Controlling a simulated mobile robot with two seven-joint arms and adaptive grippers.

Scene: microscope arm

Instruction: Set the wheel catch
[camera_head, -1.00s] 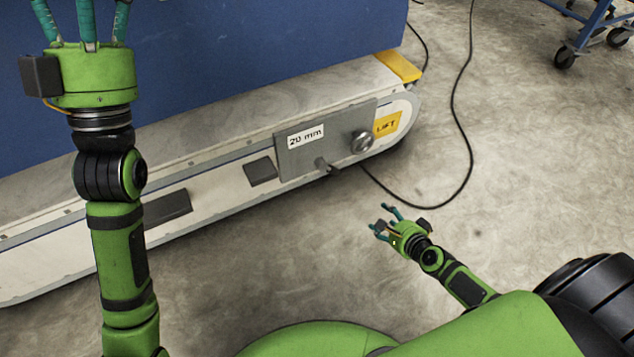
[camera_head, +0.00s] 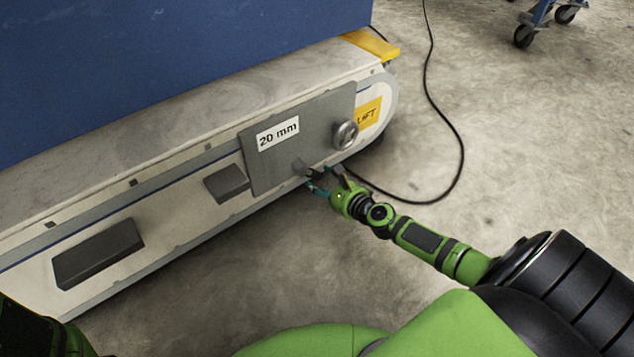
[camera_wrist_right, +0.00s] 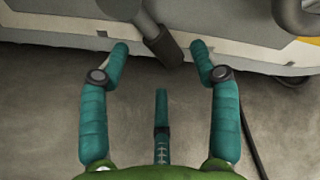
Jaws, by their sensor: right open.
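A short dark grey lever (camera_head: 301,167), which I take to be the catch, sticks out from the lower edge of a grey panel (camera_head: 322,105) marked "20 mm". My right gripper (camera_head: 322,182) is at this lever in the head view, open. In the right wrist view the lever (camera_wrist_right: 163,44) points down between the two upper teal fingertips of the right gripper (camera_wrist_right: 160,50), with a gap on both sides. The third finger is below it. I cannot tell how deep the lever sits between the fingers. My left gripper is out of view.
A round metal knob (camera_head: 345,134) and a yellow "LIFT" label (camera_head: 368,113) are right of the lever. Dark blocks (camera_head: 98,253) sit on the pale base side. A black cable (camera_head: 459,150) lies on the floor.

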